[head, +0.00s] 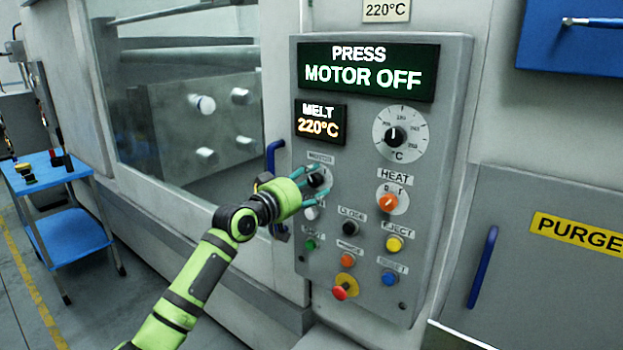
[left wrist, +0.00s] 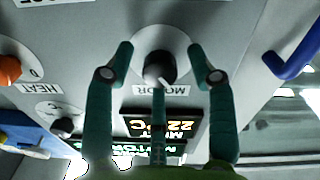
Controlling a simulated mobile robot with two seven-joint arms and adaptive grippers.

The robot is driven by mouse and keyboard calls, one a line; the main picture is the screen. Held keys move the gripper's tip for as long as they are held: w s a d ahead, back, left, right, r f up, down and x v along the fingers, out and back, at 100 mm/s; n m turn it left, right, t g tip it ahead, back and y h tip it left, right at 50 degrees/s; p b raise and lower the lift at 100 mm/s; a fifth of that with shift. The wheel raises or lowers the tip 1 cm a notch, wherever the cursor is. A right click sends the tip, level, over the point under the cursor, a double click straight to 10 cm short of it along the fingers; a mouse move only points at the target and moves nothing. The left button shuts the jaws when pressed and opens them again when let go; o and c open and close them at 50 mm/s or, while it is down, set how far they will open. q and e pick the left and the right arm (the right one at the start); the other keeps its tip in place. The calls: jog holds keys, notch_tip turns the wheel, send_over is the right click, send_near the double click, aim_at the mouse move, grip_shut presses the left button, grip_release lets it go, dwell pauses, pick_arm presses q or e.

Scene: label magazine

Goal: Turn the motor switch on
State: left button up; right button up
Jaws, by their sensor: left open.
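The motor switch is a black knob (head: 316,180) on a pale round plate, under the MOTOR label at the upper left of the grey control panel (head: 365,285). In the left wrist view the knob (left wrist: 158,68) sits between the spread teal fingers of my left gripper (left wrist: 160,58), with a gap on each side. A further teal finger shows below the knob. In the head view my left gripper (head: 318,186) is at the knob, and its fingers partly cover the plate. The screen (head: 368,70) reads PRESS MOTOR OFF. My right gripper is out of view.
Beside the switch are the orange HEAT knob (head: 389,202), a temperature dial (head: 396,136) and several push buttons. A red emergency button (head: 340,292) juts out low on the panel. A blue door handle (head: 274,160) stands close left of my gripper.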

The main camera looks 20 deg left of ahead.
pick_arm(q)
jog(key=shift+w+d, duration=0.15)
jog(key=shift+w, duration=0.05)
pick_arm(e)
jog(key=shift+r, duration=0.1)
pick_arm(q)
grip_shut()
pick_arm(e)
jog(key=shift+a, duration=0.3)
